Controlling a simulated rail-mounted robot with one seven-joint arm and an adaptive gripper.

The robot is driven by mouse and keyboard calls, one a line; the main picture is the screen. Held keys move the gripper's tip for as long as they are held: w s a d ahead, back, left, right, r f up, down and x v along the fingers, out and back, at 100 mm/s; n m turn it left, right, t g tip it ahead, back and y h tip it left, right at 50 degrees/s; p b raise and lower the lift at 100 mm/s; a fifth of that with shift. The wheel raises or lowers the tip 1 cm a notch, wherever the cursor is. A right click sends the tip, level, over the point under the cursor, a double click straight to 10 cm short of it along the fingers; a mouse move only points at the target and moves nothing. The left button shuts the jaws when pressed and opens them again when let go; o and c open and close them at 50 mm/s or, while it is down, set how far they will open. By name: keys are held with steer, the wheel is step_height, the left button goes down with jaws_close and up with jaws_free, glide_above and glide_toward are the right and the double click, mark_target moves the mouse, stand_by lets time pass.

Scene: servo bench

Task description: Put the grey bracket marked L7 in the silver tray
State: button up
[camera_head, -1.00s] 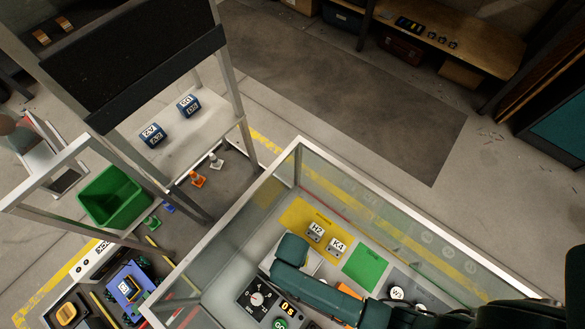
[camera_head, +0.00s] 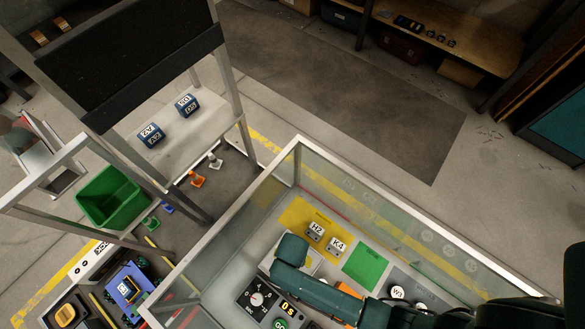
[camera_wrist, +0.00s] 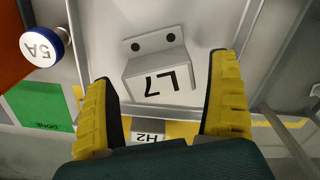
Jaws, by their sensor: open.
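The grey bracket marked L7 (camera_wrist: 160,76) shows in the wrist view, its label upside down and two dark holes in its back plate. It lies on the light grey floor of what looks like the silver tray (camera_wrist: 218,22), between raised rims. My gripper (camera_wrist: 166,68) is open, with one yellow finger on each side of the bracket. I cannot tell whether a finger touches it. In the head view my arm hides the gripper and the bracket; a pale tray edge (camera_head: 316,264) shows beside the arm.
Brackets H2 (camera_head: 315,231) and K4 (camera_head: 337,245) stand on a yellow area. A green pad (camera_head: 365,266) is beside it. Clear panels (camera_head: 385,222) wall the bench. A blue-sided knob marked 5A (camera_wrist: 42,46) is at left in the wrist view.

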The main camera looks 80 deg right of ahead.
step_height(320, 180, up, 11)
steer(key=p, duration=0.5)
steer(key=shift+p, duration=0.35)
steer(key=shift+r, duration=0.1)
